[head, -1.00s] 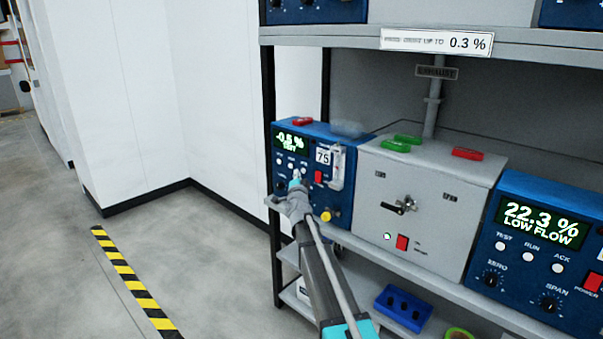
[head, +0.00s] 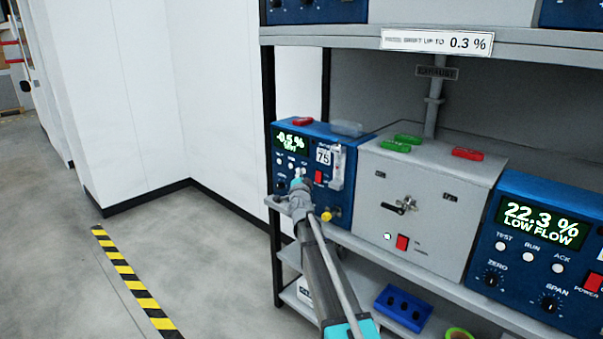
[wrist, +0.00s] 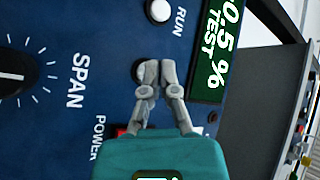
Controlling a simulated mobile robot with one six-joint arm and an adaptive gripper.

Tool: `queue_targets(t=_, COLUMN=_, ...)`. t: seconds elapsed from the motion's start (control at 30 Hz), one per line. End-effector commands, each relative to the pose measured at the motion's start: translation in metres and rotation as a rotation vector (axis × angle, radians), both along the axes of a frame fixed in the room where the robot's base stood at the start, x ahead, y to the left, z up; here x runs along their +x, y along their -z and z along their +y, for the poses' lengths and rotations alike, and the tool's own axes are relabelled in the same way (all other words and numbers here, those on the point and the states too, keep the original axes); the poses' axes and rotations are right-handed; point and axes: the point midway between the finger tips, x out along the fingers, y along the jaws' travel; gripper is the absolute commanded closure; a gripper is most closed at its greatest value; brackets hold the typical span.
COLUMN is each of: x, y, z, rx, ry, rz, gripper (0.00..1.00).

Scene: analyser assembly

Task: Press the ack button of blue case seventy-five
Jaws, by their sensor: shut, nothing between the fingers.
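Blue case seventy-five (head: 345,215) stands at the left end of the shelf, with a "75" label and a lit display (head: 290,140). The display also shows in the wrist view (wrist: 212,60), reading 0.5 % and TEST. My gripper (head: 299,182) is shut and empty in front of the case's lower left panel. In the wrist view my fingertips (wrist: 150,70) overlap a round button (wrist: 138,70) beside the RUN button (wrist: 158,10). Its label is hidden, and I cannot tell whether the tips touch it.
A red power switch (head: 319,177) and a clear tube (head: 337,168) are on the case's right side. A grey box (head: 440,200) stands beside it, then another blue case (head: 560,240) showing LOW FLOW. Open floor (head: 200,245) lies to the left.

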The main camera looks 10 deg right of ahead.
Motion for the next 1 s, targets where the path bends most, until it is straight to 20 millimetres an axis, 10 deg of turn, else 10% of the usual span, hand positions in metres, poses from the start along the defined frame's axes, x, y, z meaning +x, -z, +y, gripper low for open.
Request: queue_targets(t=1.0, x=0.0052, y=0.0000, z=-0.0076, rx=-0.001, ry=0.001, rz=0.000, gripper=1.00)
